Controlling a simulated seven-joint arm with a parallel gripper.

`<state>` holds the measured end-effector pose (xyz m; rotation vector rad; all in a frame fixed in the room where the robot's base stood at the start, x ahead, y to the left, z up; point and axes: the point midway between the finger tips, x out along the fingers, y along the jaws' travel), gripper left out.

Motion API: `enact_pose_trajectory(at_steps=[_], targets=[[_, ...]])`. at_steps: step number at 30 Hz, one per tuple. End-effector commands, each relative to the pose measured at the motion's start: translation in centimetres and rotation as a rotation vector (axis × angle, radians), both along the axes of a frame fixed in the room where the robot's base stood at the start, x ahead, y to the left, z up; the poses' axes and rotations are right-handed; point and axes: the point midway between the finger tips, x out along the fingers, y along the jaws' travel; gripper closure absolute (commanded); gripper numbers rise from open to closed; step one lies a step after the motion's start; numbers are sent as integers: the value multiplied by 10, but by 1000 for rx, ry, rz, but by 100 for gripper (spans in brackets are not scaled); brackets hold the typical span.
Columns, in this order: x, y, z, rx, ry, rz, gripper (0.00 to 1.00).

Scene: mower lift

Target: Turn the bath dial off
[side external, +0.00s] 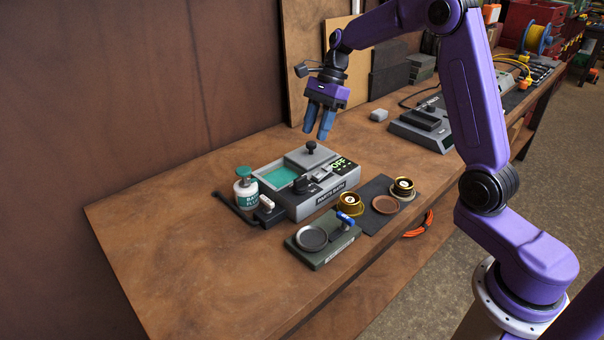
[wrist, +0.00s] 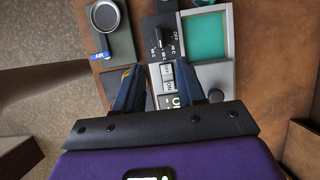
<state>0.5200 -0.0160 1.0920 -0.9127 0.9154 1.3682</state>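The grey parts bath (side external: 326,203) stands on the bench with a teal liquid tank and a lid with a black knob. Its black dial (side external: 301,186) is on the front part of the top. In the wrist view, OFF and temperature marks show beside the dial area, but the pointer's setting is too small to tell. My gripper (side external: 325,126) is above the back of the bath, apart from it. In the wrist view my gripper (wrist: 156,70) has its two fingers spread with nothing between them.
A white bottle with a green cap (side external: 245,187) stands left of the bath. A small unit with a round pan and blue AIR valve (side external: 322,241) sits in front. Brass parts and a brown dish (side external: 385,204) lie on a dark mat to the right. The bench's left front is clear.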

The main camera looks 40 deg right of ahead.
Motion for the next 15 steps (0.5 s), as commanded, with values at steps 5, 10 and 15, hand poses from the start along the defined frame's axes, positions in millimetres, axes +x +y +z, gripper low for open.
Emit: enact_pose_trajectory(at_steps=[5,10,15], targets=[[-1,13,-33,0,5,3,61],[-1,26,-62,-1,5,4,61],[-1,37,-90,-1,4,3,61]])
